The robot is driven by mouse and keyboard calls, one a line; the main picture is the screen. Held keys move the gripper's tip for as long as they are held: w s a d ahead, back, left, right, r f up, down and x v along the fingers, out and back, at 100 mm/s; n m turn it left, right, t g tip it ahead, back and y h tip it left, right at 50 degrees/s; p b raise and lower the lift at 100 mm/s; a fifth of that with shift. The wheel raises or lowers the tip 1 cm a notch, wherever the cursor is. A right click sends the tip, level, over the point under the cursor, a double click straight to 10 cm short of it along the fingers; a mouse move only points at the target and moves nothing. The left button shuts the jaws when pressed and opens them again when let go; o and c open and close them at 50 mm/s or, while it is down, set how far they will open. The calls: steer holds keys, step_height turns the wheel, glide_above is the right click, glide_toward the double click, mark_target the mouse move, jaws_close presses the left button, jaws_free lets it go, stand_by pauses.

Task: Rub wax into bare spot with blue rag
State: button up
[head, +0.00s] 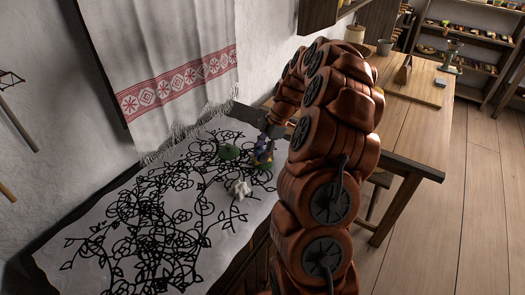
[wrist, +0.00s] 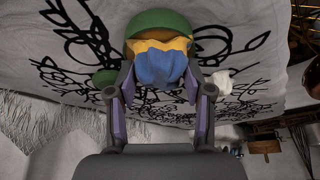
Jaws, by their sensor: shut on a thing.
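My gripper (wrist: 160,88) is shut on a bunched blue rag (wrist: 160,69), which sits between its fingers. In the wrist view a round green thing (wrist: 160,22), like a tin, is directly beyond the rag. A yellow-orange band, which may be wax, shows between them. I cannot tell whether the rag touches it. In the head view my gripper (head: 265,143) is low over the far right part of the patterned white cloth (head: 95,258). A second green piece (head: 228,151) lies just left of it. I cannot make out a bare spot.
A crumpled white cloth (head: 240,188) lies near my gripper. A fringed curtain (head: 175,70) hangs at the wall behind. A wooden table (head: 405,125) with tools stands to the right, with open floor (head: 470,220) beside it.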

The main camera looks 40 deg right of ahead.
mark_target(262, 150)
stand_by(0.3)
steer(key=shift+r+b, duration=0.95)
steer(key=shift+r, duration=2.55)
